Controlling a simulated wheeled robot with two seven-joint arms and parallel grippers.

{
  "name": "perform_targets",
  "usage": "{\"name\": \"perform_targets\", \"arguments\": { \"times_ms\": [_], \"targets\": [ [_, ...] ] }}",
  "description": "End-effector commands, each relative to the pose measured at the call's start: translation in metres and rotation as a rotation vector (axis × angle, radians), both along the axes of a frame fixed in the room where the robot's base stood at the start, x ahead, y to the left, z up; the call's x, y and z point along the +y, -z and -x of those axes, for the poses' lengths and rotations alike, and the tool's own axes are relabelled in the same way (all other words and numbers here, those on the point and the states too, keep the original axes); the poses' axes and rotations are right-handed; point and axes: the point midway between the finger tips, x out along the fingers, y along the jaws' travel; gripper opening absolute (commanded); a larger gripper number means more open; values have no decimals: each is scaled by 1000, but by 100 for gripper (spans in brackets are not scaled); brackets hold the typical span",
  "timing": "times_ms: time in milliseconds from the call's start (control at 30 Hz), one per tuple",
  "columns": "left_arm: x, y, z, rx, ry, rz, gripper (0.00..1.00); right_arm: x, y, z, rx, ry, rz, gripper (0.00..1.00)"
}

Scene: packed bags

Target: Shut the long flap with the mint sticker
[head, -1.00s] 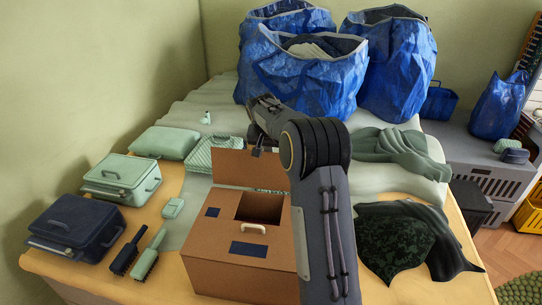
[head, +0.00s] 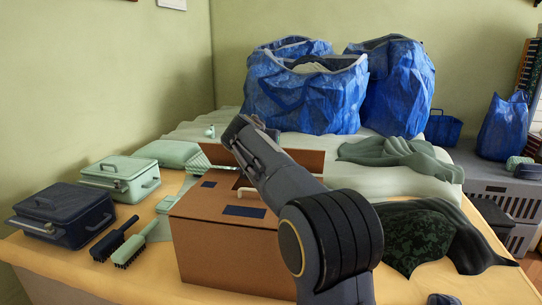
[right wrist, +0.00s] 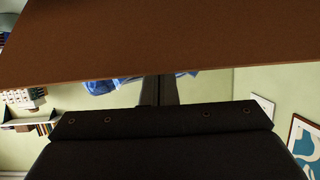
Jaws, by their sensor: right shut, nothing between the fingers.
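No mint sticker shows on the faces in view; navy stickers (head: 245,211) are on the near top. My right arm crosses over the box and hides most of its opening. My right gripper (head: 240,127) is shut and empty, above and by the standing flap. In the right wrist view the shut fingers (right wrist: 158,90) reach up to the edge of a brown panel (right wrist: 150,45); contact cannot be told. My left gripper is out of view.
Blue bags (head: 305,95) stand behind. Dark green cloth (head: 430,235) lies to the right.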

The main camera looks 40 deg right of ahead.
Motion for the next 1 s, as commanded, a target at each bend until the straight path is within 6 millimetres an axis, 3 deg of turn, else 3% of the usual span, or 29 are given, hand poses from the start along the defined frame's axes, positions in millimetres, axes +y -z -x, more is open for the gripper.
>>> {"name": "perform_targets", "arguments": {
  "times_ms": [33, 133, 1000],
  "targets": [
    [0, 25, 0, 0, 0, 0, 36, 1, 14, 1, -5, 2, -5, 0],
    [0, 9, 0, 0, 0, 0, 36, 0, 0, 1, 3, 2, -6, 0],
    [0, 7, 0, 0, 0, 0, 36, -9, 7, -7, 5, 1, -8, 0]
  ]
}}
